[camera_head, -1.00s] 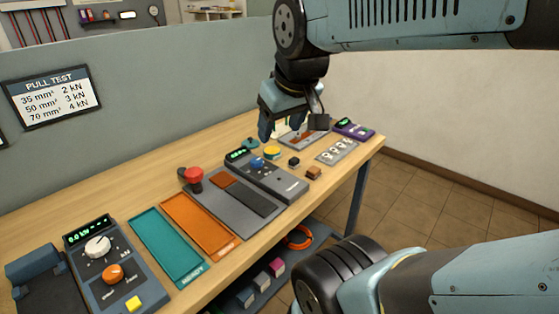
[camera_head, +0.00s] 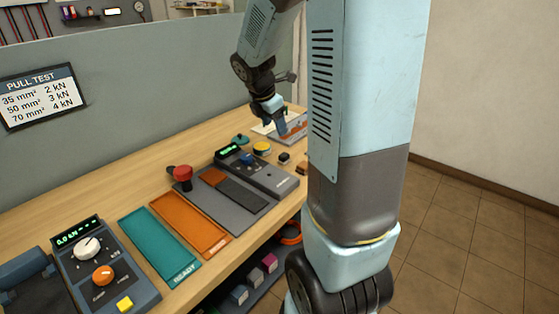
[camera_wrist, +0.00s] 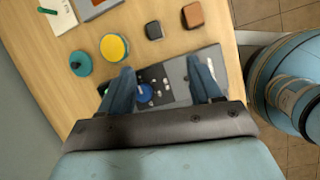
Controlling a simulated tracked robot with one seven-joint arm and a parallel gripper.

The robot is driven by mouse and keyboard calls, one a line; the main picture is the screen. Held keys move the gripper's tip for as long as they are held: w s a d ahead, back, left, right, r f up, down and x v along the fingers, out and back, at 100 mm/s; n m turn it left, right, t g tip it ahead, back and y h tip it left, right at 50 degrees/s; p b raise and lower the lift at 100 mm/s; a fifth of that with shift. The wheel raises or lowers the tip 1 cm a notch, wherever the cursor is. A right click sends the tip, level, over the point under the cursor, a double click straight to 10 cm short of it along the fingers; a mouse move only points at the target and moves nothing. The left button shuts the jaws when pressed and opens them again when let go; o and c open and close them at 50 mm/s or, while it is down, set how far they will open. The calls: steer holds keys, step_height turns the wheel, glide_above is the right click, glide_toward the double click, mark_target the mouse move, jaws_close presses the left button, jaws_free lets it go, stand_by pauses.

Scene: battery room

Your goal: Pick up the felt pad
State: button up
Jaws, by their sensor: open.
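No piece is clearly recognisable as the felt pad. The candidates are two small blocks on the bench: a dark one (camera_wrist: 154,31) and a brown one (camera_wrist: 193,15), side by side at the top of the wrist view. The dark block (camera_head: 284,158) and part of the brown block (camera_head: 301,167) also show in the head view. My gripper (camera_wrist: 160,72) is open and empty, its two fingers apart above a grey device with a blue knob (camera_wrist: 145,92). Both blocks lie beyond the fingertips and apart from them. In the head view my gripper (camera_head: 274,122) is small and partly hidden.
A yellow disc (camera_wrist: 113,47) and a teal round piece with a knob (camera_wrist: 80,63) lie near the blocks. A red mushroom button (camera_head: 181,173), an orange tray (camera_head: 190,226) and a teal tray (camera_head: 158,246) are nearer. My arm hides the bench's right end.

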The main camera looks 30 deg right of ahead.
step_height(320, 180, down, 2)
steer(key=w+d+f+n, duration=0.1)
steer(key=w+n, duration=0.1)
glide_above(284, 155)
steer(key=s+a, duration=0.1)
steer(key=a, duration=0.1)
step_height(284, 155, down, 7)
steer(key=shift+f, duration=0.1)
steer(key=shift+x, duration=2.7)
steer(key=shift+a, duration=0.1)
steer(key=shift+c, duration=0.5)
steer(key=c, duration=1)
